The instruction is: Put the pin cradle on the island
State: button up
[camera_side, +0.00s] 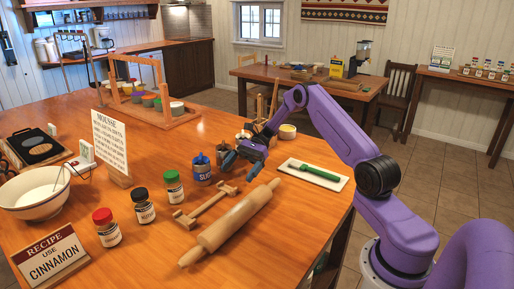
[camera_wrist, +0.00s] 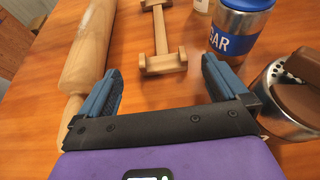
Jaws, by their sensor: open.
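The pin cradle (camera_side: 205,206), a light wooden bar with a crosspiece at each end, lies on the orange-brown wooden island top (camera_side: 300,225). It also shows in the wrist view (camera_wrist: 160,35), with its near crosspiece just ahead of my fingertips. My gripper (camera_side: 243,166) is open and empty, with blue fingers spread, beyond the cradle's far end and seemingly above the island top. In the wrist view my gripper (camera_wrist: 160,68) has one finger to each side of the line of the cradle. I see no contact between them.
The rolling pin (camera_side: 232,225) lies close beside the cradle. A blue sugar jar (camera_side: 201,168) and a brown-topped shaker (camera_wrist: 292,95) stand close to my gripper. Spice jars (camera_side: 173,187) stand left of the cradle. A white tray with a green utensil (camera_side: 318,172) lies to the right.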

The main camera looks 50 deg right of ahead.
jog(key=v, duration=1.1)
jog(key=shift+d, duration=0.35)
jog(key=shift+a+f, duration=0.15)
jog(key=shift+f, duration=0.2)
send_near(220, 195)
jog(key=x, duration=0.5)
jog(key=shift+w+a+f, duration=0.1)
jog(key=shift+f, duration=0.1)
jog(key=c, duration=1.2)
jog(key=shift+r, duration=0.1)
